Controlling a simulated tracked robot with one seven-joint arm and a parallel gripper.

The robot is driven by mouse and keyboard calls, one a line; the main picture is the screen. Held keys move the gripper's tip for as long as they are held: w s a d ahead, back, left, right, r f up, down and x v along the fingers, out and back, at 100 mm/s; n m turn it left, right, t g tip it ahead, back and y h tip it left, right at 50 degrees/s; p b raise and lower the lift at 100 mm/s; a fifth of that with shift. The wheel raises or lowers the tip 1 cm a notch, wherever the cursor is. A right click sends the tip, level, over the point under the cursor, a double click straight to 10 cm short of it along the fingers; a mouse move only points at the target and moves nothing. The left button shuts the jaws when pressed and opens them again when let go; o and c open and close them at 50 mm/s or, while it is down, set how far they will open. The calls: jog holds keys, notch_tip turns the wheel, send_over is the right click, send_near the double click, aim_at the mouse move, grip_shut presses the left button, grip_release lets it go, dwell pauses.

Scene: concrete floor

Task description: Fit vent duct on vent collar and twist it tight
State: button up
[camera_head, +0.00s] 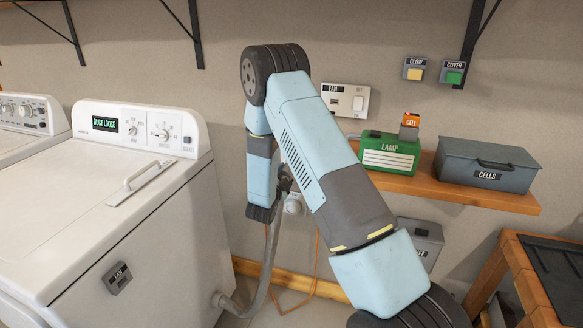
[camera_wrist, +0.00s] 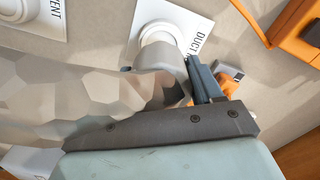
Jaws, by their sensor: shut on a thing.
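In the wrist view, the grey vent duct (camera_wrist: 80,85) runs in from the left, and its round cuff (camera_wrist: 162,62) is lined up with a white vent collar (camera_wrist: 157,30) on a wall plate marked DUCT. The cuff overlaps the collar; I cannot tell how far it is seated. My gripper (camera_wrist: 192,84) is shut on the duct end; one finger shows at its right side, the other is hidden. In the head view, the duct (camera_head: 270,255) rises from the washer's side to my gripper (camera_head: 285,182), mostly hidden by my arm. The washer display (camera_head: 104,125) reads DUCT LOOSE.
A second wall plate (camera_wrist: 30,22) reading VENT is left of the collar. A shelf (camera_head: 455,190) holds a green LAMP box (camera_head: 388,162) and a grey CELLS box (camera_head: 487,165). A FAN switch (camera_head: 346,100) is above. An orange cable (camera_head: 317,262) hangs below.

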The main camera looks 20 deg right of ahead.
jog(key=v, duration=0.4)
notch_tip(320, 180, down, 24)
dwell(0.6)
dwell(0.4)
jog(key=shift+x, duration=2.9)
jog(key=shift+x, duration=2.05)
jog(key=o, duration=1.2)
jog(key=shift+o, duration=0.2)
jog(key=shift+a, duration=0.1)
